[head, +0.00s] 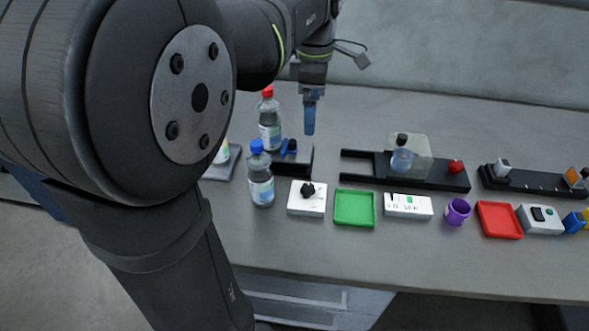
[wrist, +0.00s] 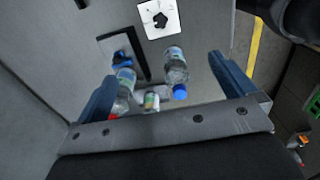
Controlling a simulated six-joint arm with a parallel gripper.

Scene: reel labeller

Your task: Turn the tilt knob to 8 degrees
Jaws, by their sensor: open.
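A black knob (head: 308,188) sits on a white square panel (head: 306,207) near the front of the table, right of the blue-capped bottle. In the wrist view the knob (wrist: 160,19) and its panel (wrist: 152,34) are at the top, beyond my fingertips. The scale marks are too small to read, so I cannot tell the knob's angle. My gripper (head: 309,132) hangs over the rear of the table, behind the knob and apart from it. In the wrist view its blue fingers (wrist: 160,68) are spread wide with nothing gripped between them.
A blue-capped bottle (head: 261,185) stands just left of the knob panel. A red-capped bottle (head: 269,125) and a dark fixture with a blue part (head: 291,147) are behind. A green tray (head: 355,208) lies right of the panel, then a white display box (head: 408,206).

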